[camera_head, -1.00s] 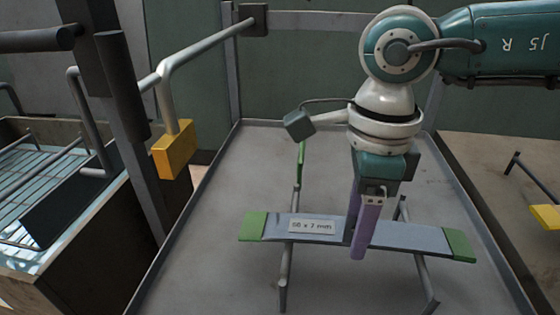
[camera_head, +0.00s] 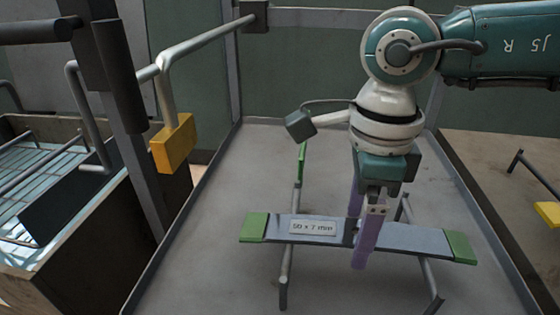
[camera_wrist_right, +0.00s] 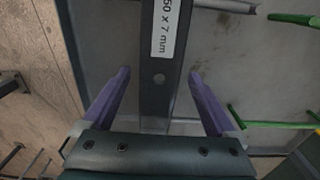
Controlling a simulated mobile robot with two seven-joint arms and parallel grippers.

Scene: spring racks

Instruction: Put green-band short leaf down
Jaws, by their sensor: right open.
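The green-band short leaf (camera_head: 408,238) is a flat grey steel strip with green ends and a white label that reads "50 x 7 mm". It lies across two grey rails of a low stand (camera_head: 285,272) in the grey tray. My right gripper (camera_head: 360,245) is over the middle of the leaf, its purple fingers on either side of the strip. In the right wrist view the leaf (camera_wrist_right: 158,95) runs between the open fingers (camera_wrist_right: 158,80), with a gap on each side. My left gripper is not in view.
The grey tray (camera_head: 262,160) has raised rims. A green post (camera_head: 301,165) stands behind the leaf. A yellow block (camera_head: 173,143) hangs on a bar at the left. A wooden crate with a wire rack (camera_head: 50,265) is at far left. Another yellow piece (camera_head: 548,213) is at right.

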